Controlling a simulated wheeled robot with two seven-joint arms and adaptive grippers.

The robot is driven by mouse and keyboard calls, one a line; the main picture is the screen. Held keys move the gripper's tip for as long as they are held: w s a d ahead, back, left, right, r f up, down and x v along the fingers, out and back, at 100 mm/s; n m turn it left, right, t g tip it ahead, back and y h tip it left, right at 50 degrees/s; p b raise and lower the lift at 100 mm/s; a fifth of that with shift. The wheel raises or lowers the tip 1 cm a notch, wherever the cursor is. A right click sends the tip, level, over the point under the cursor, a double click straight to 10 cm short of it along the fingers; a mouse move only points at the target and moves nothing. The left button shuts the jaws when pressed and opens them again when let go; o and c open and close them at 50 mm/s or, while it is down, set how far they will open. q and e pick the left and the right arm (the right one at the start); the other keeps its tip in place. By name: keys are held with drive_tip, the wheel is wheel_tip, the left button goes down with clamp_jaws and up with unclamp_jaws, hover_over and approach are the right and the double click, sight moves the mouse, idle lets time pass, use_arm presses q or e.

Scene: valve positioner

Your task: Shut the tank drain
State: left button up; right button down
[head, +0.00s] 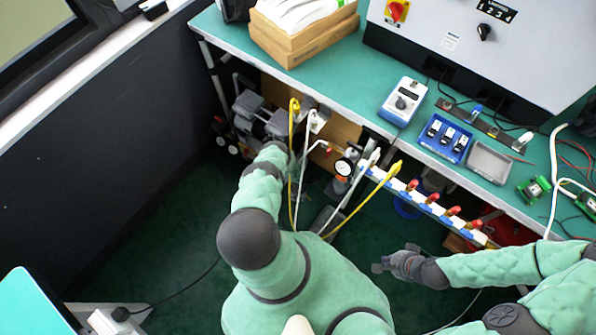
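A grey compressor-like unit (252,112) stands under the bench at the left, with small gauges and red fittings beside it. I cannot pick out the tank drain for certain; my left arm covers part of this area. My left arm reaches under the bench edge there, and its gripper (279,150) is mostly hidden by the forearm and hoses, so its fingers do not show clearly. My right gripper (381,265) is over the dark green floor, below the manifold and apart from it. Its fingers are small and dark, and I see nothing held in it.
A manifold (434,207) with several red-handled valves runs along the bench front. Yellow (294,130) and white hoses hang near my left arm. A gauge (343,167) sits behind them. The green bench top (350,85) carries boxes, a blue instrument and trays.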

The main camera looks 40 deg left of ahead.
use_arm(q)
wheel_tip(320, 180, up, 12)
idle(1.1)
idle(0.4)
